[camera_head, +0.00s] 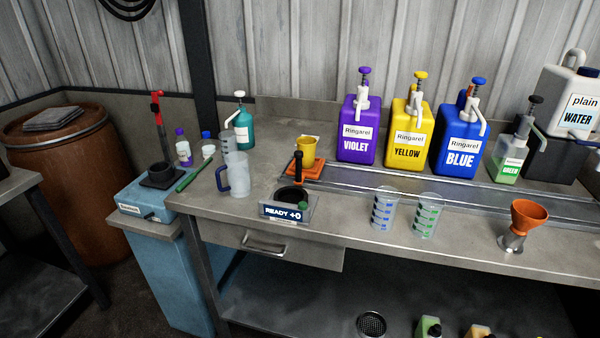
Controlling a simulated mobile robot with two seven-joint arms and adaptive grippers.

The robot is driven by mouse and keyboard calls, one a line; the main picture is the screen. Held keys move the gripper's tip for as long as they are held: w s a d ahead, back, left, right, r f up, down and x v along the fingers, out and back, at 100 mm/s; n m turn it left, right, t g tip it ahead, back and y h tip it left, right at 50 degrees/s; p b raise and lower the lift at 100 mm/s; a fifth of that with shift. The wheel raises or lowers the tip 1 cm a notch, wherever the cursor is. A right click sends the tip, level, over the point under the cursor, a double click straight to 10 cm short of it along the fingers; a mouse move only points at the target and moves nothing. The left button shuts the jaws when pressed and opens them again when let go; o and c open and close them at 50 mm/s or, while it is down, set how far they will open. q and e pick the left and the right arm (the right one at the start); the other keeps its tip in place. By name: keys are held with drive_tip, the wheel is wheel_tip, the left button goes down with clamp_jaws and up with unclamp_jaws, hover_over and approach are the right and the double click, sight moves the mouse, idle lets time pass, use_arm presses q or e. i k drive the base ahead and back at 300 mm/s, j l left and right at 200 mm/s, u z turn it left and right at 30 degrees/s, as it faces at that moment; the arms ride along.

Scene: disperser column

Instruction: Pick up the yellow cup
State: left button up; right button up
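The yellow cup (308,149) stands upright on an orange square pad (301,172) on the grey workbench, left of the purple dispenser. The black upright handle of the small scale-like device in front of it overlaps part of its left side in the picture. Nothing is holding the cup. Neither of my grippers shows in the head view.
The device reading "READY +0" (284,212) stands in front of the cup. A clear jug (238,175) is to the left. Violet (357,143), yellow (408,145) and blue (456,158) dispensers stand behind the metal rail. Clear beakers (384,212) and an orange funnel (527,212) stand near the front edge.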

sight(306, 153)
drive_tip(key=z, duration=1.45)
drive_tip(key=i+l+z, duration=0.5)
drive_tip(key=i+l, duration=0.1)
